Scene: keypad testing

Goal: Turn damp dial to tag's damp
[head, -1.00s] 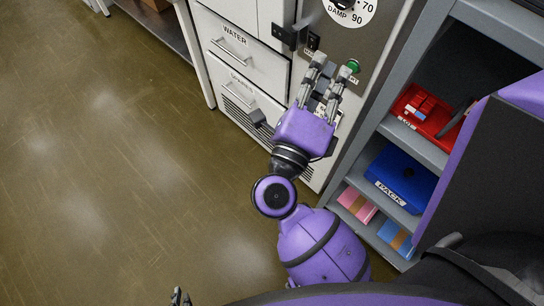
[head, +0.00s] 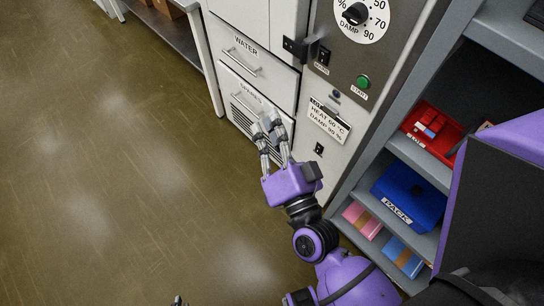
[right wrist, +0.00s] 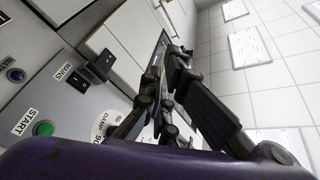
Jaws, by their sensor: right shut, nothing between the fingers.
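The damp dial (head: 355,14) is a black knob on a white round scale at the top of the head view, with 70 and 90 legible. Its pointer direction is hard to tell. The tag (head: 328,122) hangs on the cabinet front below and reads HEAT 60 °C, DAMP 90 %. My right gripper (head: 268,128) is shut and empty, left of the tag and well below the dial, in front of the SPARES drawer. In the right wrist view, the fingers (right wrist: 172,58) partly cover the dial's scale (right wrist: 100,124). Only tips of my left gripper (head: 178,300) show at the bottom edge.
A green START button (head: 363,82) and a black MAINS switch (head: 323,56) sit below the dial. A dark latch (head: 296,47) juts out beside them. Shelves at right hold a red bin (head: 432,127) and a blue PACK box (head: 408,193). Open floor lies left.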

